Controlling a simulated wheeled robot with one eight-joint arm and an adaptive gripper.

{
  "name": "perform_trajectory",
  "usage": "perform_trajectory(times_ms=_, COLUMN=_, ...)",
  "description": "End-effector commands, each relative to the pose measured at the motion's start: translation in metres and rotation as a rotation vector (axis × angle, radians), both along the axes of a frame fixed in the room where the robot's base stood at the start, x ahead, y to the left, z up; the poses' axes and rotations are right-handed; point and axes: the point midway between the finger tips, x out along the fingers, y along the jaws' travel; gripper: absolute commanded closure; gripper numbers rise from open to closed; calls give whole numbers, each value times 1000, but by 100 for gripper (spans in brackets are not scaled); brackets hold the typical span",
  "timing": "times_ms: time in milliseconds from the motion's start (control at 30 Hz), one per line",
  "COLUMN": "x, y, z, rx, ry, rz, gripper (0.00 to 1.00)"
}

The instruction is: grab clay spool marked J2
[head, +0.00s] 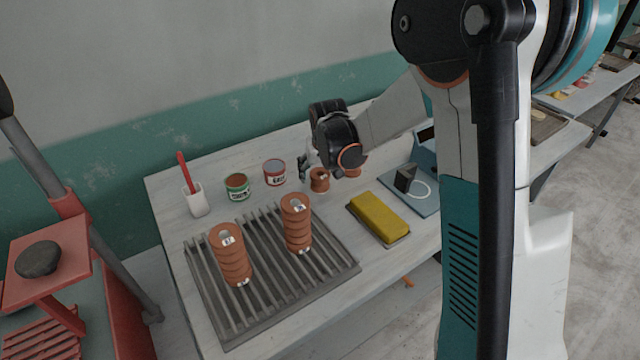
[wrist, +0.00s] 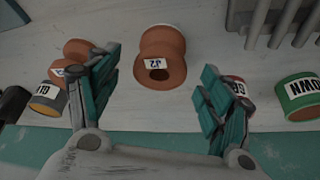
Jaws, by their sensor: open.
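The clay spool marked J2 (wrist: 163,60) is a terracotta, waisted piece with a dark hole in its end and a white label reading J2. In the wrist view it is at the upper middle, just beyond and between the fingers. In the head view a terracotta spool (head: 319,181) stands on the table beside my gripper (head: 307,165), its label unreadable there. My gripper (wrist: 160,72) is open and empty, with one teal-padded finger on each side of the J2 spool's line. Other terracotta pieces (wrist: 77,49) lie close by the left finger, partly hidden.
A red-labelled can (head: 275,172) and a green can (head: 237,186) stand left of my gripper; the red one is partly behind the right finger in the wrist view. A slatted grey rack (head: 340,267) holds two ribbed clay stacks. A yellow block (head: 378,217) lies right.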

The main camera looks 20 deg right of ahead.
Motion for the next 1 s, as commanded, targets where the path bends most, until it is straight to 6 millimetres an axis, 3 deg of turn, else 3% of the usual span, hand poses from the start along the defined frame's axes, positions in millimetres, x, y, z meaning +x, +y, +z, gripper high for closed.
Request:
perform_trajectory(times_ms=133, x=9, y=-1, z=-23, rx=0, ry=0, rz=0, gripper=27)
perform_trajectory(times_ms=400, x=11, y=-1, z=-25, rx=0, ry=0, rz=0, gripper=27)
perform_trajectory(times_ms=667, x=11, y=-1, z=-25, rx=0, ry=0, rz=0, gripper=82)
perform_trajectory(times_ms=1000, x=11, y=-1, z=-24, rx=0, ry=0, rz=0, gripper=82)
